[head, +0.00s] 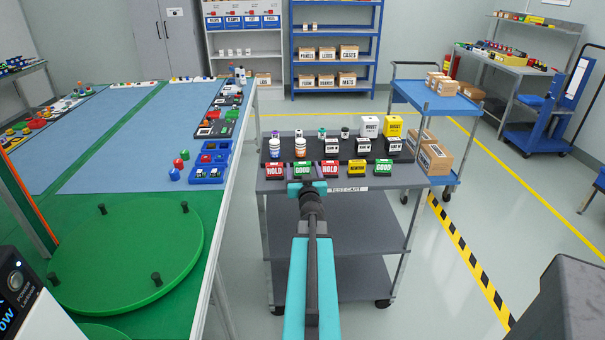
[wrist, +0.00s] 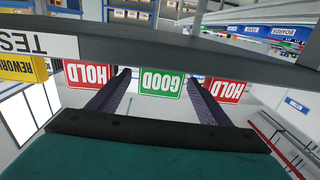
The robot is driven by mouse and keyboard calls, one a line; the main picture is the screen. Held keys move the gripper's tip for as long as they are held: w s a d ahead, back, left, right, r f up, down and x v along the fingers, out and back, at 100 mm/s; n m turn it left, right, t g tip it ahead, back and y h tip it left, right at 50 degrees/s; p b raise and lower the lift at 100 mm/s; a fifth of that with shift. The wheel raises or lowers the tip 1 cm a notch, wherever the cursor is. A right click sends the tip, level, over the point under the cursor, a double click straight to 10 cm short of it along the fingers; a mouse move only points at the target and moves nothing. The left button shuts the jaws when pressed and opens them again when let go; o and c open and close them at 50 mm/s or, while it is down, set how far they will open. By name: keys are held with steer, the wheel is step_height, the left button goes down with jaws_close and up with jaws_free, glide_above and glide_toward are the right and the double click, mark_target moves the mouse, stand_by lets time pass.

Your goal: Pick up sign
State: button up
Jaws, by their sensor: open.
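Several small signs stand in a row along the front edge of the test cart's top. In the head view they are a red HOLD sign (head: 274,170), a green GOOD sign (head: 303,169), a second red HOLD sign (head: 330,169), a yellow REWORK sign (head: 357,169) and another green GOOD sign (head: 384,168). My gripper (head: 308,188) is at the cart's front edge, just in front of the left GOOD sign. In the wrist view, upside down, my open fingers (wrist: 158,88) flank that GOOD sign (wrist: 161,83). Contact cannot be told.
Bottles (head: 300,147) and black and white boxes (head: 363,147) stand behind the signs on the cart (head: 400,182). A green-edged table with a round green turntable (head: 130,250) is at left. A blue cart (head: 435,100) with cartons is at back right.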

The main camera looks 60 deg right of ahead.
steer(key=shift+w, duration=0.1)
steer(key=shift+p+x, duration=0.4)
steer(key=shift+x, duration=2.15)
steer(key=shift+r, duration=0.1)
steer(key=c, duration=1.2)
